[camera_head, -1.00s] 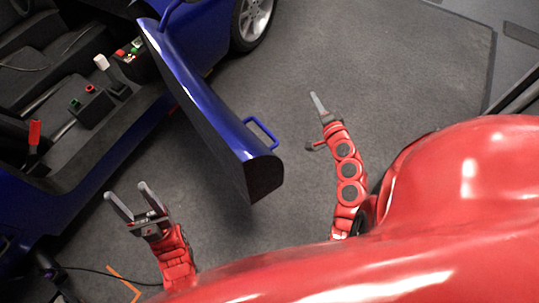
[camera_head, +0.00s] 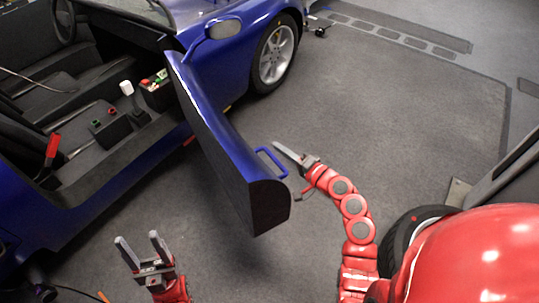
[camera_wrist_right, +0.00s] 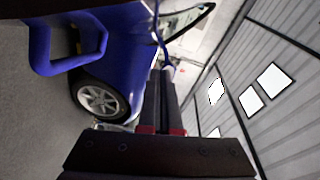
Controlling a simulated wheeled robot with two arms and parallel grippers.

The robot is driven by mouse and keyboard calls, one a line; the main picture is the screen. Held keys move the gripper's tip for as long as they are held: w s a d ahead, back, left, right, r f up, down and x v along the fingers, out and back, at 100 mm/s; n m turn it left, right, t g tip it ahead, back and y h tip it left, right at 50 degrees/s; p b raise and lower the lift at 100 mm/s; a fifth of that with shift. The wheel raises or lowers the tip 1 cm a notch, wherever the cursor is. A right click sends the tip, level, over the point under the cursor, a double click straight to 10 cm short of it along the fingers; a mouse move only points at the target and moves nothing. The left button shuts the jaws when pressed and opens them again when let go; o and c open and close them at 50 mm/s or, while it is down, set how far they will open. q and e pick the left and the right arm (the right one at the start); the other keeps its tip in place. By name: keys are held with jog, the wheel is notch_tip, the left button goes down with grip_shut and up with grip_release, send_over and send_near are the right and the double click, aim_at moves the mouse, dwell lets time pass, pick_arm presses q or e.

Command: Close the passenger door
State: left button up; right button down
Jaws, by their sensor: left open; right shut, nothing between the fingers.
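The blue passenger door (camera_head: 213,128) stands wide open, swung out from the blue car (camera_head: 240,45). Its blue handle (camera_head: 272,161) is on the outer face, near the free end. My right gripper (camera_head: 277,146) is shut and empty, with its tips just beside the handle on the outer side; I cannot tell if they touch. In the right wrist view the handle (camera_wrist_right: 68,66) is at the upper left, apart from the closed fingers (camera_wrist_right: 159,105). My left gripper (camera_head: 142,247) is open and empty, low on the inner side of the door, apart from it.
The cabin shows a console with a white-knobbed lever (camera_head: 127,89) and a red-handled lever (camera_head: 52,147). A side mirror (camera_head: 223,28) and front wheel (camera_head: 276,54) lie beyond the door. Grey floor (camera_head: 400,110) is clear to the right.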

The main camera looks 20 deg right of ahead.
jog(key=shift+s+a+f, duration=0.1)
jog(key=shift+a+f, duration=0.05)
jog(key=shift+a, duration=0.5)
jog(key=shift+s+a+f, duration=0.15)
jog(key=shift+a, duration=0.55)
jog(key=shift+s+a+f, duration=0.1)
jog(key=shift+a+f, duration=0.05)
jog(key=shift+a, duration=0.5)
